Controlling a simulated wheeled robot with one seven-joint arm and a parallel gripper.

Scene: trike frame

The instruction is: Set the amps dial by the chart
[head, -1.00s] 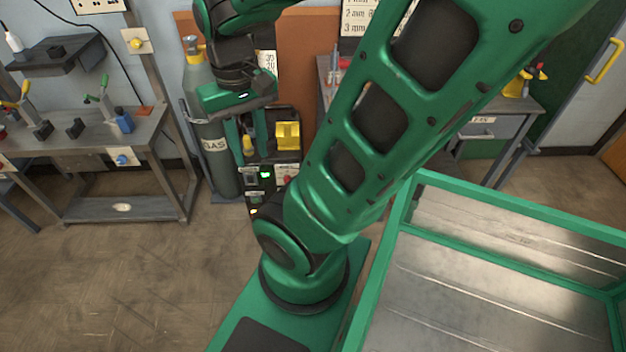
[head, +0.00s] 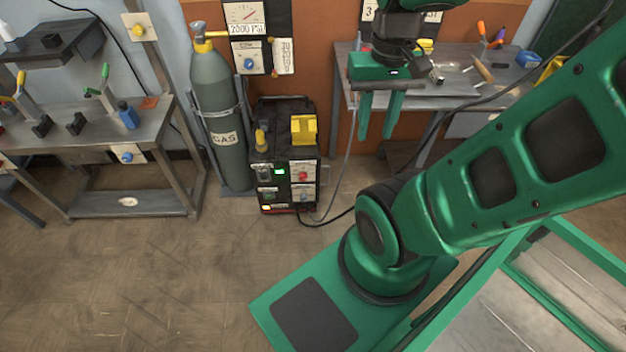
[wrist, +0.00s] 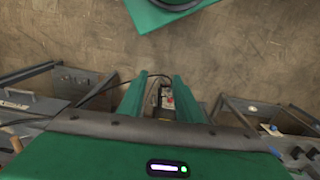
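The black welder box (head: 268,150) stands on the floor beside the gas cylinder. The labels are too small to read, so I cannot tell which knob is the amps dial. In the wrist view, the welder front (wrist: 167,98) shows between the fingers.
The gas cylinder (head: 220,115) stands left of the welder. A pressure gauge (head: 245,14) and a panel with a blue knob (head: 248,60) are behind. A tool bench (head: 440,95) is behind my gripper, another bench (head: 150,130) at left. Cables run right of the welder. Floor in front is clear.

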